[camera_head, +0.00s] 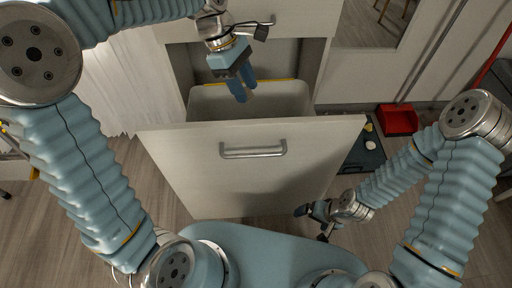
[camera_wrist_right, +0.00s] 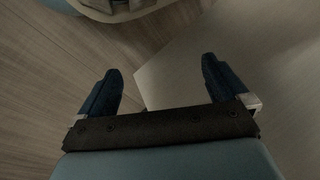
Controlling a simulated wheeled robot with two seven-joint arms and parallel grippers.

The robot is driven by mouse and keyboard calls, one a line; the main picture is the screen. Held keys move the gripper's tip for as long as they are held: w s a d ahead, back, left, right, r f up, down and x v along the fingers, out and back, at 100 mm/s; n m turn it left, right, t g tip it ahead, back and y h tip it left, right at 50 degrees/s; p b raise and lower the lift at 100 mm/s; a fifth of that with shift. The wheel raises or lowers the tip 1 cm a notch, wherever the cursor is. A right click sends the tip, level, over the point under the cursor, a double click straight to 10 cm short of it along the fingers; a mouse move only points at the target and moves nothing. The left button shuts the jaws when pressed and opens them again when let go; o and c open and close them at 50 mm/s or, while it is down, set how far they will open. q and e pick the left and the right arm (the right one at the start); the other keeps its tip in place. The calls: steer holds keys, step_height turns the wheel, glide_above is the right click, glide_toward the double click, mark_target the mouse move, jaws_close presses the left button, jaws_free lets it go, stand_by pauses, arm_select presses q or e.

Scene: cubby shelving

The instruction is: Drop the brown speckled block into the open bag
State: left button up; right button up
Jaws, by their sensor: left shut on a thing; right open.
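My left gripper (camera_head: 243,89) points down over the open drawer in the head view. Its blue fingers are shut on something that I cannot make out. I cannot pick out the brown speckled block in either view. A pale open-topped liner or bin (camera_head: 206,101) with a yellow edge at the back sits inside the pulled-out drawer, below the left gripper; I cannot tell whether it is the bag. My right gripper (camera_head: 306,211) is low, right of the drawer front. In the right wrist view its fingers (camera_wrist_right: 163,85) are open with nothing between them.
The white drawer front (camera_head: 250,175) with its metal handle stands out from the cabinet, close before my base. On the floor at right are a red box (camera_head: 398,119) and a dark tray (camera_head: 364,157) with small yellow and white things. A pale curtain (camera_head: 130,85) hangs at left.

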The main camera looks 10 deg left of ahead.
arm_select(q)
steer(key=shift+f, duration=0.45)
arm_select(e)
steer(key=shift+d+f, duration=0.1)
steer(key=shift+f, duration=0.25)
arm_select(q)
steer(key=o, duration=1.1)
steer(key=shift+r, duration=0.15)
steer(key=p+v, duration=0.2)
steer(key=v, duration=1.1)
steer(key=shift+a+r, duration=0.1)
steer(key=shift+r, duration=0.2)
arm_select(e)
steer(key=shift+a+r, duration=0.25)
steer(key=shift+r, duration=0.95)
